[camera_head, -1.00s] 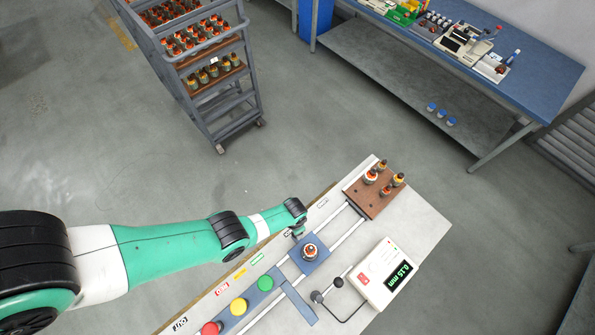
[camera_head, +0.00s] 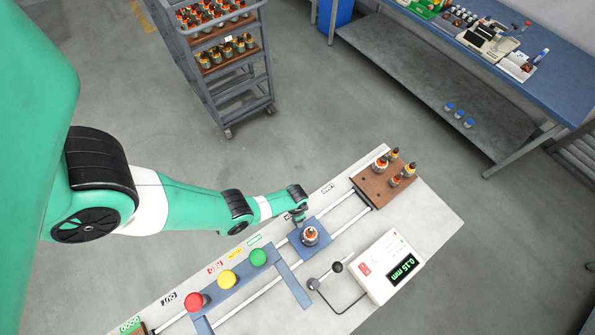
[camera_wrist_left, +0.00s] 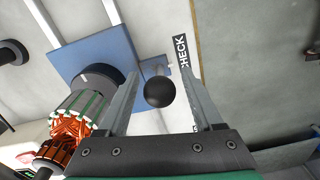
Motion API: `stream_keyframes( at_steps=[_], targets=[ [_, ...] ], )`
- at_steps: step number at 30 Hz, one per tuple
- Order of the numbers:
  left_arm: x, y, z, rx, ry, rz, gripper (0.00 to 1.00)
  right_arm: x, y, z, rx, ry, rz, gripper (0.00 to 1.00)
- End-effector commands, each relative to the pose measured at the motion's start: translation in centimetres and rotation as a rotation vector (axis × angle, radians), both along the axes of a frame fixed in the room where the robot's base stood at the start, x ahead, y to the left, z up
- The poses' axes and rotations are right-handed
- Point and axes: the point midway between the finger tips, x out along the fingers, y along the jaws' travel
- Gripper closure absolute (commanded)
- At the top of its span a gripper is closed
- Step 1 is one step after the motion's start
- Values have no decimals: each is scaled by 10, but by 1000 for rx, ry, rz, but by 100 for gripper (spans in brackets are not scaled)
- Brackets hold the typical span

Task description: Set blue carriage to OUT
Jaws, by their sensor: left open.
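The blue carriage (camera_head: 316,248) sits on two pale rails on the bench, and an upright armature (camera_head: 310,235) stands on it. The carriage plate (camera_wrist_left: 92,52) and the armature (camera_wrist_left: 78,118) also show in the left wrist view. A black ball knob (camera_wrist_left: 158,92) lies between the spread fingers of my left gripper (camera_wrist_left: 160,74), with a gap on each side. In the head view my left gripper (camera_head: 299,215) is at the carriage's far-left edge. A CHECK label (camera_wrist_left: 182,50) is beside the knob. The OUT label (camera_head: 168,299) is further down-left along the bench edge.
A brown block (camera_head: 385,186) holds several armatures at the far rail end.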

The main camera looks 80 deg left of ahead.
Motion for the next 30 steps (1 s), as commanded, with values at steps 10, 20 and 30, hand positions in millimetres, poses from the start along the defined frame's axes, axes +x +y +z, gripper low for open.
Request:
stream_keyframes(
  at_steps=[10, 20, 30],
  targets=[
    [0, 0, -9, 0, 0, 1, 32, 0, 0, -9, 0, -1, 0, 4],
    [0, 0, -9, 0, 0, 0, 83, 0, 0, -9, 0, -1, 0, 4],
    [0, 0, -9, 0, 0, 0, 100, 0, 0, -9, 0, -1, 0, 4]
  ],
)
